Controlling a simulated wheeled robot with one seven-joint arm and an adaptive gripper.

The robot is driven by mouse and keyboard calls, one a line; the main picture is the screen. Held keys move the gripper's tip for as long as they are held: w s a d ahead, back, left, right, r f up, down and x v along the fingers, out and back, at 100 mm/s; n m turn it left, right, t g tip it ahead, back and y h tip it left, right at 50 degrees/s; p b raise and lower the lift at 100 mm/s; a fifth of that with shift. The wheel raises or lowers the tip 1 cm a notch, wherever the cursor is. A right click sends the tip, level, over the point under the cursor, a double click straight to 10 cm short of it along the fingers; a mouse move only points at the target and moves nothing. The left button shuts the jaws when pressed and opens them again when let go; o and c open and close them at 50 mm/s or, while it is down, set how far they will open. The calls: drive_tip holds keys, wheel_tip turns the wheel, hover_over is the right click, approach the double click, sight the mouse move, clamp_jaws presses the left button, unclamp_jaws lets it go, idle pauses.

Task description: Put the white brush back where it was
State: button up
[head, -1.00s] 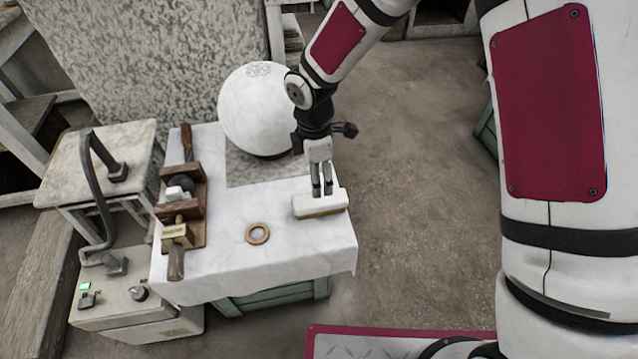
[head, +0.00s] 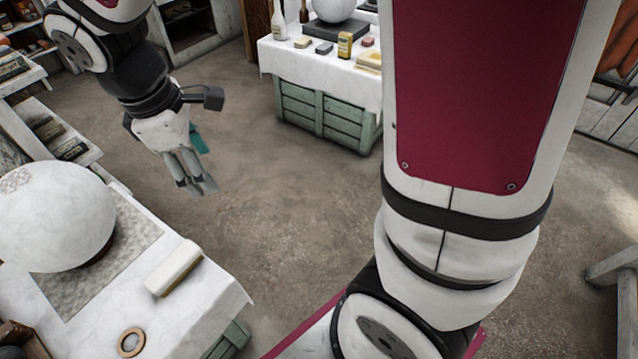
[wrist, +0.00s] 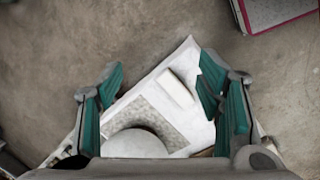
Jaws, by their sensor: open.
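The white brush (head: 174,268) lies on the white-clothed table (head: 215,293) near its right edge, with a thin brown layer along its underside. In the wrist view the white brush (wrist: 175,88) shows below, between the spread fingers, and apart from them. My gripper (head: 196,188) is open and empty, raised above the floor beyond the table. The wrist view shows its teal finger pads (wrist: 160,92) wide apart.
A large white sphere (head: 55,215) stands on the same table, with a tan ring (head: 131,342) near the front. A second table with green crates (head: 320,115) holds bottles and small blocks. Open floor lies between the tables.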

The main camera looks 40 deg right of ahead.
drive_tip(key=s+d+r+m, duration=0.2)
drive_tip(key=s+m, duration=0.2)
drive_tip(key=s, duration=0.3)
drive_tip(key=s+d+r+m+y, duration=0.1)
drive_tip(key=s+d+r+m, duration=0.2)
drive_tip(key=s, duration=0.5)
drive_tip(key=s+d+r+m+y, duration=0.1)
drive_tip(key=s+d+r+m, duration=0.1)
drive_tip(key=s+m, duration=0.3)
drive_tip(key=s+d, duration=0.1)
drive_tip(key=s, duration=0.2)
drive_tip(key=shift+r+m+t, duration=0.3)
drive_tip(key=shift+r, duration=0.1)
